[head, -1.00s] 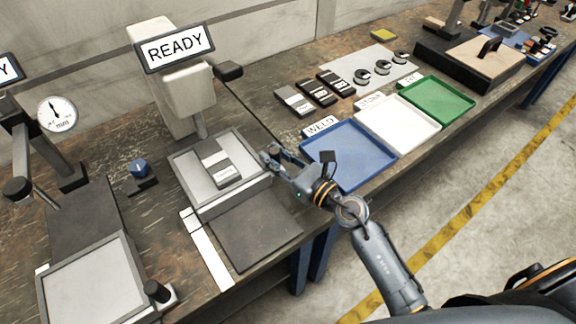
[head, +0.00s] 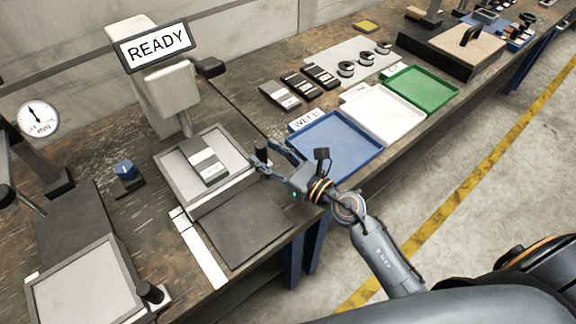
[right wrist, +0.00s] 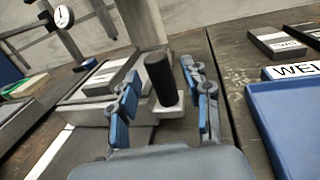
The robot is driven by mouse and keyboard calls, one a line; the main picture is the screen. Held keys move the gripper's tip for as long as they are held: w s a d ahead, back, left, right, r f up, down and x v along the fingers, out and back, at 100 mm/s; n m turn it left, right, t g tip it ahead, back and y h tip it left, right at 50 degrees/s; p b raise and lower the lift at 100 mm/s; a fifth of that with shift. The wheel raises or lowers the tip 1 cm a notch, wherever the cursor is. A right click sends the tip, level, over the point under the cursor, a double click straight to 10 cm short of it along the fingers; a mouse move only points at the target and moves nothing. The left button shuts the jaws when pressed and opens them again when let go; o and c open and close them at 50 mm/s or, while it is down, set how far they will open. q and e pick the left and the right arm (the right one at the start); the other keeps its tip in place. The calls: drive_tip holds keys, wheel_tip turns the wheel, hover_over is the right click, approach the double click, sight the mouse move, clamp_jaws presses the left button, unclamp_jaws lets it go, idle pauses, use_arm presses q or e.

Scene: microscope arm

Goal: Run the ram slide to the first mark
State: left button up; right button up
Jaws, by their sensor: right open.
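The ram slide (head: 222,183) is a grey plate on the machine under the READY sign, with a labelled grey block (head: 207,160) on it. A black upright knob (head: 261,152) stands at the slide's right corner. My right gripper (head: 262,162) is at this knob with its fingers apart. In the right wrist view the knob (right wrist: 159,78) stands between the two open fingers, and a gap shows on each side; whether either finger touches it is unclear. A white strip (head: 205,255) with dark cross lines runs forward from the slide's left side. My left gripper is not visible.
A dark bare plate (head: 240,230) lies in front of the slide. The blue tray (head: 345,150) is right of it, then white (head: 385,112) and green (head: 425,88) trays. A second slide machine (head: 85,285) with a dial is at left, a blue knob (head: 125,168) between.

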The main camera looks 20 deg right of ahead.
drive_tip(key=v, duration=1)
